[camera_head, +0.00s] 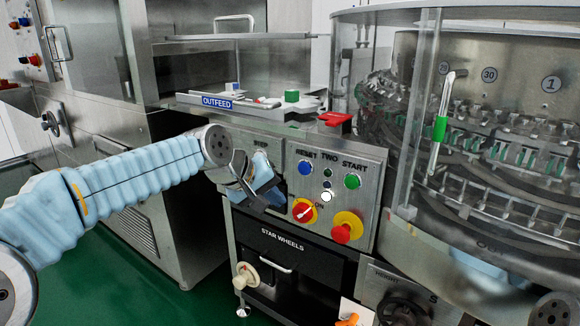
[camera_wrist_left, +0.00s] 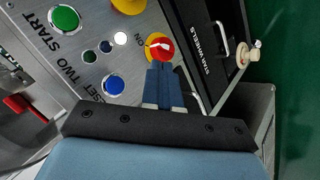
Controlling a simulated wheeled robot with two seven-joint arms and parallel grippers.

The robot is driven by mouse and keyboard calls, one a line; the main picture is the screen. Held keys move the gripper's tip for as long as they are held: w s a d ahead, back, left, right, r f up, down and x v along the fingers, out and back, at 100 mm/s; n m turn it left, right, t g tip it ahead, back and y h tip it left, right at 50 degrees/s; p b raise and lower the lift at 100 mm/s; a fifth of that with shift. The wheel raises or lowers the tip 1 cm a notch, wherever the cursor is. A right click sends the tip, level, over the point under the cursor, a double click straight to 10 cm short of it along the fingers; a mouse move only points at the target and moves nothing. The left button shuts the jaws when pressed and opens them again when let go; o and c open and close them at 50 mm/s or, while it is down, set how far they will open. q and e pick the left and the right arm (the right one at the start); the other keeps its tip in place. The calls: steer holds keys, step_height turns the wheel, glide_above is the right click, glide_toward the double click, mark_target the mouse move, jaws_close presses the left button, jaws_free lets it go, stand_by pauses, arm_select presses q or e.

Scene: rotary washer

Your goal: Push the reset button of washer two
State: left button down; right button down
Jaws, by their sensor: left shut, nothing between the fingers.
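The blue RESET button (camera_head: 305,168) is on the steel control panel (camera_head: 366,215), left of the green START button (camera_head: 352,181). It also shows in the wrist view (camera_wrist_left: 113,85), to the left of my fingers. My left gripper (camera_head: 270,192) is shut and empty in front of the panel's left part, left of and a little below the blue button. In the wrist view its closed fingers (camera_wrist_left: 160,70) overlap the lower edge of the red and yellow rotary switch (camera_wrist_left: 159,48). I cannot tell whether they touch anything. My right gripper is not in view.
The rotary switch (camera_head: 304,210) and a red mushroom button (camera_head: 342,233) on yellow sit below the blue button. A white button (camera_head: 326,196) is beside the switch. The OUTFEED shelf (camera_head: 285,112) is above the panel. The clear-walled rotary washer (camera_head: 500,130) stands right.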

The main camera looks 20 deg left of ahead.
mark_target(304, 169)
arm_select(q)
steer(key=shift+s+a+r, duration=0.15)
steer(key=shift+a+r, duration=0.1)
steer(key=shift+r, duration=0.3)
steer(key=shift+s+a+r, duration=0.1)
steer(key=shift+a+r, duration=0.15)
steer(key=shift+r, duration=0.3)
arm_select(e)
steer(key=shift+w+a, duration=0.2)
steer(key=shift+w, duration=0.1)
arm_select(q)
steer(key=shift+w, duration=0.1)
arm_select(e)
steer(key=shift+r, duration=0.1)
